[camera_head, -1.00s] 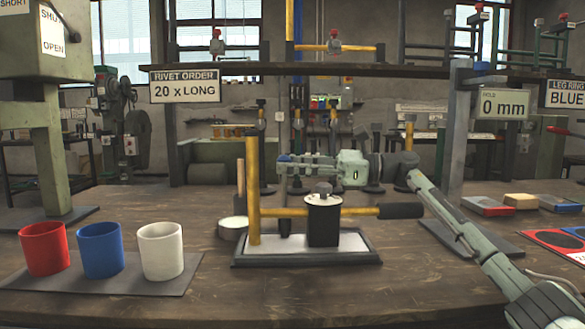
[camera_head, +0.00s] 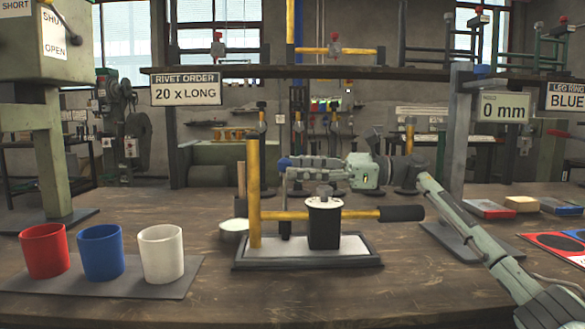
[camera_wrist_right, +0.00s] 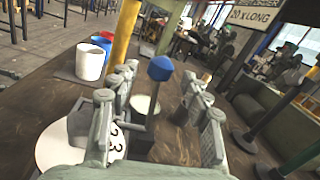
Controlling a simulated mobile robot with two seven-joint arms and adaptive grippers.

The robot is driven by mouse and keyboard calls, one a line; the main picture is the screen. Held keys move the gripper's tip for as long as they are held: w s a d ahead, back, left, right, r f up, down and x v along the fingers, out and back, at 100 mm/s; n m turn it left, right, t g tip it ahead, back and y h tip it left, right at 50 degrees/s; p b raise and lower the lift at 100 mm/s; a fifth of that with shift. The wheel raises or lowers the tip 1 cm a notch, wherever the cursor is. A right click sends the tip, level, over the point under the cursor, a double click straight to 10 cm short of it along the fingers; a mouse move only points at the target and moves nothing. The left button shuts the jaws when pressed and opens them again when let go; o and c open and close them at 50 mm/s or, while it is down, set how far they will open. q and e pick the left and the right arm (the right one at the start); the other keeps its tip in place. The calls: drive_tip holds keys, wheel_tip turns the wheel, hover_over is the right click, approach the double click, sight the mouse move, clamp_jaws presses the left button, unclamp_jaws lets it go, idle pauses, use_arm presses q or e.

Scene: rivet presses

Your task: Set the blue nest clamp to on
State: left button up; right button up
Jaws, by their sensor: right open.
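The blue nest clamp shows as a blue ball knob (camera_head: 285,163) on a thin grey lever, which stands upright behind the yellow-framed fixture (camera_head: 253,195). My right gripper (camera_head: 298,168) reaches in from the right at the knob's height. In the right wrist view the blue knob (camera_wrist_right: 160,68) is between the two open fingers, with its lever running down between them. I see a gap on both sides of the knob, and cannot tell whether either finger touches the lever. A white disc with digits (camera_wrist_right: 58,145) is partly hidden by the left finger. My left gripper is out of view.
The fixture's black block (camera_head: 324,228) and black-ended yellow bar (camera_head: 400,213) stand in front of my gripper. Red (camera_head: 45,252), blue (camera_head: 101,253) and white (camera_head: 161,254) cups are on a mat at left. A round pale tin (camera_head: 233,225) is behind the fixture's left side. The front table is clear.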

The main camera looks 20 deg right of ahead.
drive_tip(key=v, duration=1)
drive_tip(key=shift+s, duration=0.1)
